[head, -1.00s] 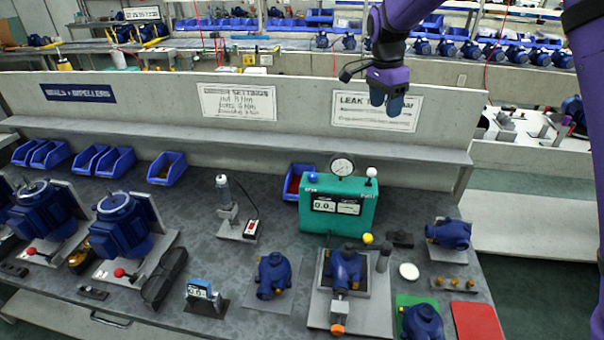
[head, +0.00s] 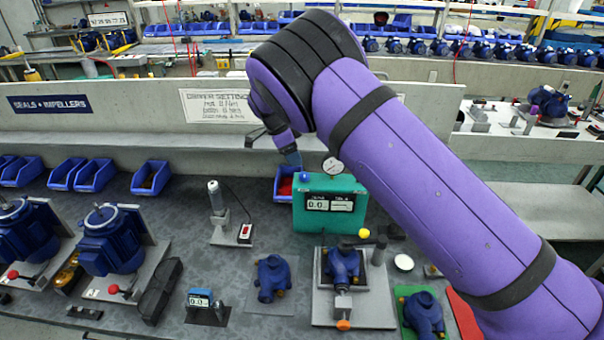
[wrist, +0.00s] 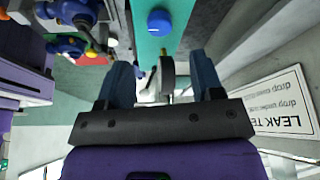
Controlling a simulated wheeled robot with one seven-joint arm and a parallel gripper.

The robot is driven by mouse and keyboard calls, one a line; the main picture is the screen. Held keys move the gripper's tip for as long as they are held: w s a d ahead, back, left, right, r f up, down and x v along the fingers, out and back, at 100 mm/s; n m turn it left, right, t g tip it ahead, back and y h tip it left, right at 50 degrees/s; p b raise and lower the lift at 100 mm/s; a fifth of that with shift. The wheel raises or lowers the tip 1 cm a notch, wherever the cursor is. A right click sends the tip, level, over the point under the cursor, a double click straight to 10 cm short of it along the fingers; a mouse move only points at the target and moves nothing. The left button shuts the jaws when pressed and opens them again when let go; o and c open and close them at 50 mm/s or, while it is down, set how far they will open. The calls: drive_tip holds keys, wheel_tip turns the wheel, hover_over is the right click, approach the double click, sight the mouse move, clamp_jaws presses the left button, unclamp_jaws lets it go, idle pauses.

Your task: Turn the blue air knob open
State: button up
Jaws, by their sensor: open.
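The blue air knob (head: 303,177) sits on top of the teal leak tester box (head: 300,215), at its left end, in the head view. It also shows as a round blue cap in the wrist view (wrist: 159,22), beyond the fingertips. My gripper (head: 292,158) is just above and left of the knob in the head view. In the wrist view my gripper (wrist: 163,70) is open, its two dark blue fingers apart and pointing towards the box. The knob is not between the fingers.
A round pressure gauge (head: 333,166) stands on the box right of the knob; in the wrist view it appears edge-on between the fingers (wrist: 167,78). A red-filled blue bin (head: 284,184) is behind the box. A pump in a fixture (head: 342,265) stands in front.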

sight(304, 174)
drive_tip(key=x, duration=0.8)
drive_tip(key=shift+f, duration=0.15)
drive_tip(key=c, duration=0.9)
